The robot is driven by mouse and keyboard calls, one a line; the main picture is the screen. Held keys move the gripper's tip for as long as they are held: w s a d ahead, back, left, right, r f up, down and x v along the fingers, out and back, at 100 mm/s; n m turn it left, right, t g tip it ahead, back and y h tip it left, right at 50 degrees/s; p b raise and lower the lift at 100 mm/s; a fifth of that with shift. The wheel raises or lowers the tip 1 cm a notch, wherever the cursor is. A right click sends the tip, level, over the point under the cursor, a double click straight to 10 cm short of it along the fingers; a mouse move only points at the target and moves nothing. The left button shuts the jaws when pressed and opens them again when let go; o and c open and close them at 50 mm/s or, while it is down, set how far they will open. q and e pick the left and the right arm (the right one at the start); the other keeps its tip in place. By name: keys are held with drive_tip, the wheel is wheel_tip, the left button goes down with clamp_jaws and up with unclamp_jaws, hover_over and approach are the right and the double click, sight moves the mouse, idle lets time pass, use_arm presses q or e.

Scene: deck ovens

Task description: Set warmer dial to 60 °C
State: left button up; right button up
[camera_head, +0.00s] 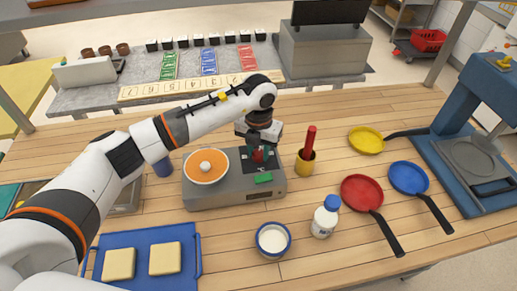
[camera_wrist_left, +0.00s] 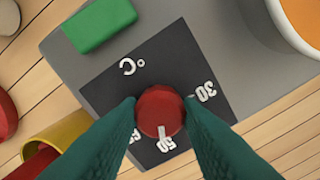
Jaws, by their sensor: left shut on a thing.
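The warmer (camera_head: 235,193) is a grey box on the wooden counter, with a black dial plate (camera_wrist_left: 115,82) marked °C. Its red dial knob (camera_wrist_left: 160,112) has a white pointer at the lower edge in the left wrist view, facing a mark that reads like 50. The 30 mark shows to the right; another mark to the left is partly hidden by a finger and may be 60. My left gripper (camera_head: 258,155) reaches down onto the knob. Its green fingers are shut on the knob, one on each side. My right gripper is not in view.
An orange-filled bowl (camera_head: 206,167) sits on the warmer's left side, and a green block (camera_head: 263,178) on its front right. A yellow cup (camera_head: 305,163) with a red stick stands close right. A white bottle (camera_head: 325,218) and a bowl (camera_head: 273,240) stand in front.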

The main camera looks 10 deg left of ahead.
sight(258, 152)
use_arm(q)
drive_tip(key=shift+f+m+b, duration=0.15)
drive_tip(key=shift+m+b, duration=0.45)
drive_tip(key=shift+b, duration=0.2)
drive_tip(key=m+b, duration=0.4)
drive_tip(key=b, duration=0.1)
drive_tip(key=shift+m+b, duration=0.35)
drive_tip(key=shift+m, duration=0.05)
drive_tip(key=shift+m+b, duration=1.7)
drive_tip(key=shift+m, duration=0.3)
drive_tip(key=shift+r, duration=0.2)
drive_tip(key=o, duration=1)
wheel_tip(258, 152, up, 12)
drive_tip(key=shift+b, duration=0.9)
